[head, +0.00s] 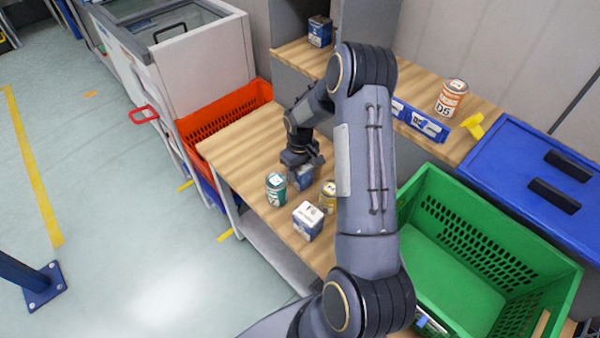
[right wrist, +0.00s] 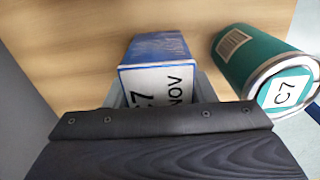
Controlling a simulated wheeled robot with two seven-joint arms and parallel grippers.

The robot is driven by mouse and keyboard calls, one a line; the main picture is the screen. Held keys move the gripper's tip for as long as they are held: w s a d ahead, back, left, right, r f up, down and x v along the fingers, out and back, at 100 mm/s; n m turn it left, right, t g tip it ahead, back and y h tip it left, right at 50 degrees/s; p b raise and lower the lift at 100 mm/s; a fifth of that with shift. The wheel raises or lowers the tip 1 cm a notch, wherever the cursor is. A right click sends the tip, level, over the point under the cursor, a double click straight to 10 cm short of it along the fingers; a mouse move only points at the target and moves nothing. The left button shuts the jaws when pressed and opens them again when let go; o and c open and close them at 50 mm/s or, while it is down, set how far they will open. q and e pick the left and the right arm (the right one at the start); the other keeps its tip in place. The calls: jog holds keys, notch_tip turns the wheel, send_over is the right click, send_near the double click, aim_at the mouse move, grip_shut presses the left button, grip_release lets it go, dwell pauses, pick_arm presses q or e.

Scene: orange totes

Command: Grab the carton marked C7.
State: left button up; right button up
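A small blue carton with a white label (right wrist: 158,80) lies under my right gripper in the right wrist view. Its label shows a 7 with a partly hidden character before it, and "NOV". In the head view this carton (head: 304,174) sits on the wooden shelf just below my right gripper (head: 303,160). The fingers look spread, one on each side of the carton; contact is hidden. A teal can marked C7 (right wrist: 250,62) stands beside it, also in the head view (head: 276,190). My left gripper is not in view.
A green crate (head: 470,250) and blue lidded box (head: 530,170) are right.

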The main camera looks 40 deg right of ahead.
jog(key=c, duration=0.4)
